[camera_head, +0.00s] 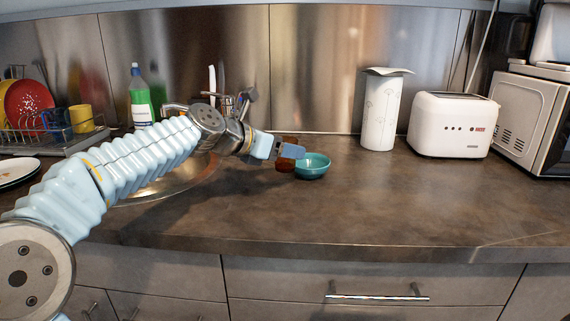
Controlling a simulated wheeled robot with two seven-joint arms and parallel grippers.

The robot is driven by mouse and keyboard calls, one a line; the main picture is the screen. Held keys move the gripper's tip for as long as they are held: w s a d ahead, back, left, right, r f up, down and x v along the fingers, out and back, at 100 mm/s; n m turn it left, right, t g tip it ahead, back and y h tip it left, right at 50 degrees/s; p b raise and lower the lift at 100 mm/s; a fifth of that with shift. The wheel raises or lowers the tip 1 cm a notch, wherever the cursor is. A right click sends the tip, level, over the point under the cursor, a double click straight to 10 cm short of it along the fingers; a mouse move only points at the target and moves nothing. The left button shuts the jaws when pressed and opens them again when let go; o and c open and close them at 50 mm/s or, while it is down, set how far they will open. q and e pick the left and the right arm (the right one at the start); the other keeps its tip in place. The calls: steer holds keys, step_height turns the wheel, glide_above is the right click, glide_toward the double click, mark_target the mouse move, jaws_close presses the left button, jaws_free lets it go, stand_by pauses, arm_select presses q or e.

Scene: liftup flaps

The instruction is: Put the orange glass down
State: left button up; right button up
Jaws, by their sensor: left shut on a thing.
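The orange glass (286,166) shows as a small reddish-orange shape at the end of my left arm, partly covered by the fingers. My left gripper (281,151) is shut on it, low over the dark countertop (400,205). I cannot tell whether the glass's base touches the counter. A teal bowl (313,168) sits on the counter just right of the glass, and the gripper's fingertip overlaps its left rim in the picture. My right gripper is not in view.
A sink (160,183), green bottle (140,100) and dish rack (55,143) are on the left. The counter's front middle and right are clear.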

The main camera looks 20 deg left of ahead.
mark_target(284, 163)
arm_select(q)
steer(key=shift+w+f, duration=0.2)
steer(key=shift+f, duration=0.1)
steer(key=shift+w+a+f, duration=0.1)
steer(key=shift+w+f, duration=0.1)
steer(key=shift+f, duration=0.8)
steer(key=shift+w+f, duration=0.15)
steer(key=shift+f, duration=0.8)
steer(key=o, duration=1.1)
steer(key=b+v, duration=0.1)
steer(key=v, duration=1.1)
